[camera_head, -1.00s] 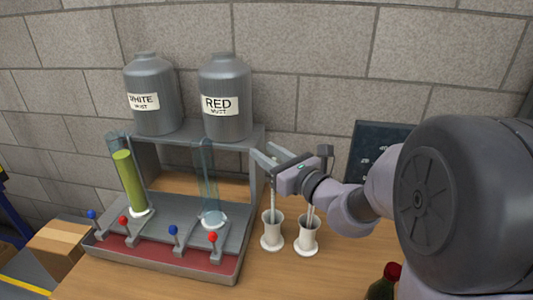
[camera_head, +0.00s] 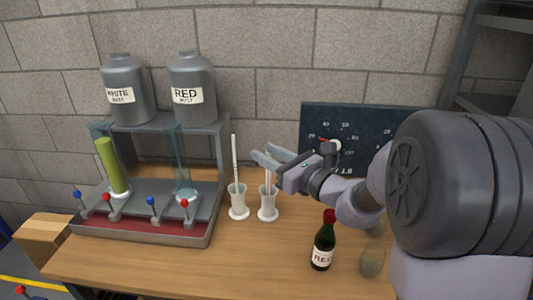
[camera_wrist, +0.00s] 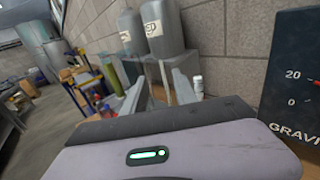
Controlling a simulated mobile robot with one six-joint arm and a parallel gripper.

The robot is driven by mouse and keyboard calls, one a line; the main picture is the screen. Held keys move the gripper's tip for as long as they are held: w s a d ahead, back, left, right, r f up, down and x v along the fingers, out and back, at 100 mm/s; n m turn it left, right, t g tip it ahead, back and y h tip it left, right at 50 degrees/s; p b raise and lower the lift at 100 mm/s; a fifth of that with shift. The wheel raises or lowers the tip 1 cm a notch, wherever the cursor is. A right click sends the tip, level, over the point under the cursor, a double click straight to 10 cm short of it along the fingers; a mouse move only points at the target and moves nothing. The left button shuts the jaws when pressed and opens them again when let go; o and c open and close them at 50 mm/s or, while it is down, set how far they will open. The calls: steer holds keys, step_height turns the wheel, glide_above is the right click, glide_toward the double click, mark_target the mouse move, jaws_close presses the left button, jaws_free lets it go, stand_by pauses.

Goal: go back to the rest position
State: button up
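My gripper (camera_head: 270,157) is in the head view above the wooden table, in front of the wall and just over the right one of two white holders. In the wrist view the two fingers (camera_wrist: 158,92) also stand apart, pointing toward the dispenser stand. The left white holder (camera_head: 239,211) has a thin rod upright in it. The right white holder (camera_head: 268,212) also has a thin rod, whose top is partly hidden behind my gripper.
A dispenser stand (camera_head: 137,226) with WHITE (camera_head: 125,90) and RED (camera_head: 191,88) tanks is at left. A green-filled tube (camera_head: 111,165) and a clear tube (camera_head: 182,175) stand on it. A red-capped bottle (camera_head: 323,245) stands in front. A dark gauge board (camera_head: 365,133) is behind my arm.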

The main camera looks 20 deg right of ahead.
steer(key=s+a+f+n+g+y, duration=0.1)
steer(key=s+a+f+n+g, duration=0.1)
steer(key=s+a+n+g, duration=1.2)
steer(key=s+d+f+n+t+h, duration=0.2)
steer(key=s+d+n+h, duration=0.1)
steer(key=s+n, duration=0.3)
steer(key=s+d+f+n+t+h, duration=0.2)
steer(key=s+d+n+h, duration=0.2)
steer(key=s, duration=0.7)
steer(key=shift+f+n, duration=0.2)
steer(key=shift+n, duration=0.8)
steer(key=shift+s, duration=0.1)
